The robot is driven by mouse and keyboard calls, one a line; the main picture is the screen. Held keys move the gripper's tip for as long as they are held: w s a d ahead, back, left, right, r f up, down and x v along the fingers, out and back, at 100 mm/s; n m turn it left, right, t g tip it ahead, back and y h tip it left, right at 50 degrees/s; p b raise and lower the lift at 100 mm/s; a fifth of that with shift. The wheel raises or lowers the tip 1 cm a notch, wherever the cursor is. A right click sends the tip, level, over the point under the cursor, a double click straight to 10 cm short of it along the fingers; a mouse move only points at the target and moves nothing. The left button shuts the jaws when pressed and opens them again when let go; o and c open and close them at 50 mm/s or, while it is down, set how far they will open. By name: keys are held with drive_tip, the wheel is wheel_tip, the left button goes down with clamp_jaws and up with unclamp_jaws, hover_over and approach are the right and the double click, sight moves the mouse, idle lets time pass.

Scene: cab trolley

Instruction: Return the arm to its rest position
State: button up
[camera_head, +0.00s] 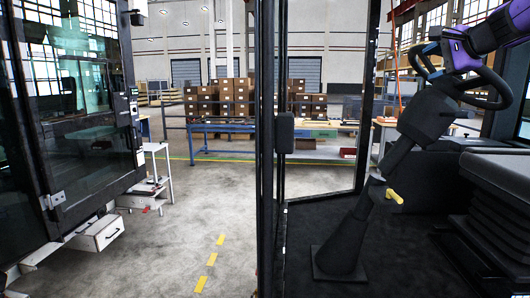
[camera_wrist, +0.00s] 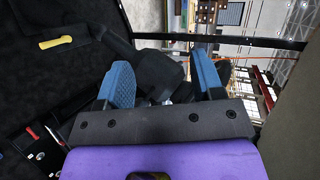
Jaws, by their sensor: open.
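My gripper (camera_wrist: 162,78) is open, its two blue fingers spread apart with nothing held between them. In the head view my purple arm enters from the top right, and my gripper (camera_head: 431,50) is at the steering wheel (camera_head: 492,92), overlapping its upper rim. I cannot tell whether they touch. In the wrist view the dark steering column (camera_wrist: 152,72) shows behind and between the fingers. The rest of my arm is outside the head view.
A dark seat (camera_head: 495,180) is at the right. A black cab post (camera_head: 268,150) stands mid-view, and the glazed door (camera_head: 75,110) hangs open at left. A blue bench (camera_head: 225,127) stands beyond clear floor.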

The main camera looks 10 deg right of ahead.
drive_tip(key=s+a+f+n+g+y, duration=0.1)
drive_tip(key=s+a+f+n+g, duration=0.35)
drive_tip(key=a, duration=0.65)
drive_tip(key=s+a+f+n+g+h, duration=0.1)
drive_tip(key=s+a+f+n, duration=0.2)
drive_tip(key=s+f, duration=0.3)
drive_tip(key=s+a+f+n+g+h, duration=0.1)
drive_tip(key=s+a+f+n, duration=0.2)
drive_tip(key=s, duration=0.7)
drive_tip(key=s+a+f+n+g, duration=0.1)
drive_tip(key=s+a+f+n, duration=0.3)
drive_tip(key=s+f+n, duration=0.2)
wheel_tip(320, 180, down, 4)
drive_tip(key=s, duration=0.2)
drive_tip(key=shift+s+f+g+h, duration=0.25)
drive_tip(key=shift+s+g+h, duration=0.1)
drive_tip(key=shift+s+h, duration=0.05)
drive_tip(key=shift+c, duration=0.2)
